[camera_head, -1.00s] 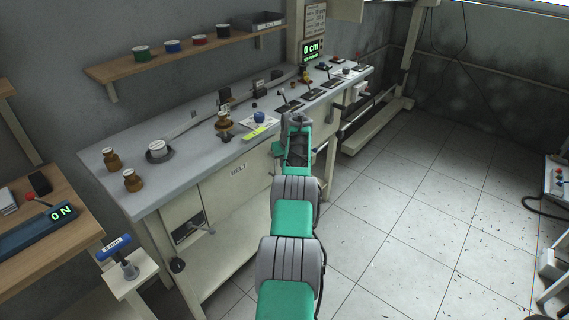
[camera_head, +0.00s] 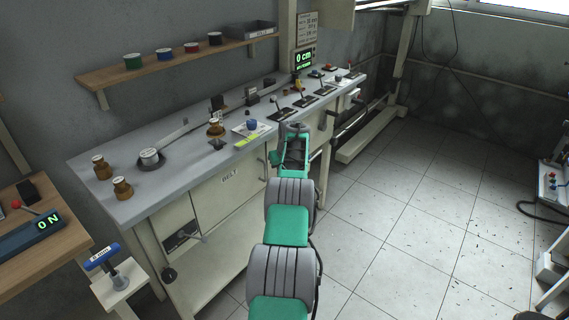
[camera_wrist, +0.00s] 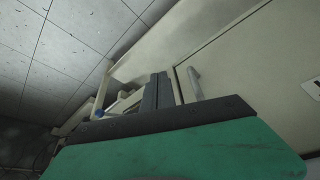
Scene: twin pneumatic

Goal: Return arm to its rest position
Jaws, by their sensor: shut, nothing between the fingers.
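My green and grey arm reaches forward from the bottom of the head view toward the front of the long grey workbench (camera_head: 190,158). The arm's end is by the bench's front edge, and my gripper's fingers are hidden there. In the wrist view my gripper (camera_wrist: 158,92) shows as two dark fingers pressed together, with nothing between them. They point toward the bench's cream front, near a grey door handle (camera_wrist: 195,84). I cannot tell how far they are from it.
The bench carries brown spools (camera_head: 122,188), a small blue item (camera_head: 252,125), several levers and a green "0 cm" display (camera_head: 304,60). A shelf (camera_head: 170,66) hangs above. A wooden table (camera_head: 75,245) and a stand with a blue-handled tool (camera_head: 101,256) are at left.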

